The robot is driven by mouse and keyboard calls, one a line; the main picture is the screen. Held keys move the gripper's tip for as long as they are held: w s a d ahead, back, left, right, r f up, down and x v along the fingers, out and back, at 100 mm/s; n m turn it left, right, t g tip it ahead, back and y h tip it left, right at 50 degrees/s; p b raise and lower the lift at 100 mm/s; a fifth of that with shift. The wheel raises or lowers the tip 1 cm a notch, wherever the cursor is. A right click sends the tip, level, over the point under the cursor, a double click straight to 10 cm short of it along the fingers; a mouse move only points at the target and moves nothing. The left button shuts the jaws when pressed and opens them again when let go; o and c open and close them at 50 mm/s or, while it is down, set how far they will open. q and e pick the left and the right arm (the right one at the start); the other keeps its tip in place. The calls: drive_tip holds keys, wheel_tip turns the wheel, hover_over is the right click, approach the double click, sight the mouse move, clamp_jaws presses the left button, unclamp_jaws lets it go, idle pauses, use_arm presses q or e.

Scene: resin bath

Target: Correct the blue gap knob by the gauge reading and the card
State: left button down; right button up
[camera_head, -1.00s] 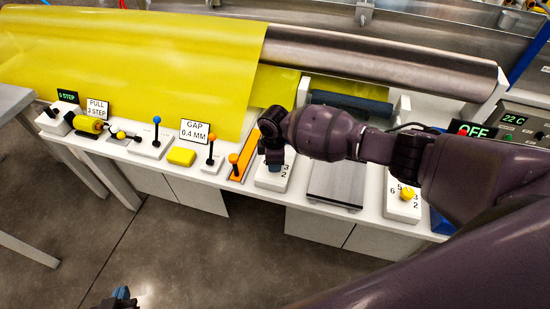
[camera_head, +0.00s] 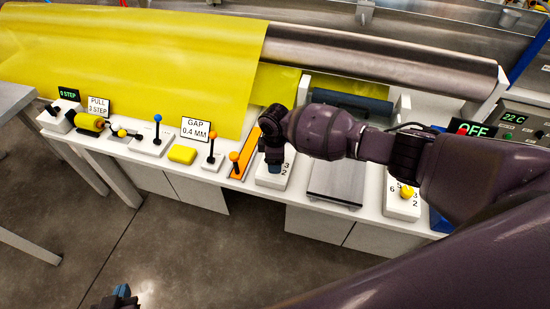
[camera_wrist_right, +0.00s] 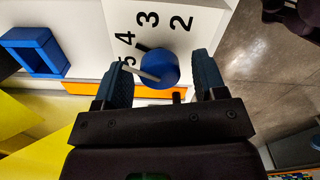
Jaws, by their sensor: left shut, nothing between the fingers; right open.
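The blue gap knob (camera_wrist_right: 158,69) is on a white dial plate (camera_wrist_right: 190,40) marked 2, 3, 4 and 5. A grey bar on the knob extends toward the 5; a dark mark is near the 4. My right gripper (camera_wrist_right: 160,88) is open, its fingers at the knob's two sides, not closed on it. In the head view my right gripper (camera_head: 272,166) hides most of that plate (camera_head: 268,182). The card reading "GAP 0.4 MM" (camera_head: 195,129) stands left of it. I cannot make out a gap gauge reading. My left gripper (camera_head: 121,292) is shut and empty at the bottom left.
An orange strip (camera_head: 243,155) and ball-topped levers lie left of the dial. A grey plate (camera_head: 335,184) and a yellow knob (camera_head: 407,192) are to its right. A blue square frame (camera_wrist_right: 32,52) shows in the wrist view. The floor in front is clear.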

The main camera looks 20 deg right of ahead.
wheel_tip(320, 180, up, 11)
drive_tip(key=p, duration=0.1)
idle(0.5)
drive_tip(key=shift+f, duration=0.1)
idle(0.3)
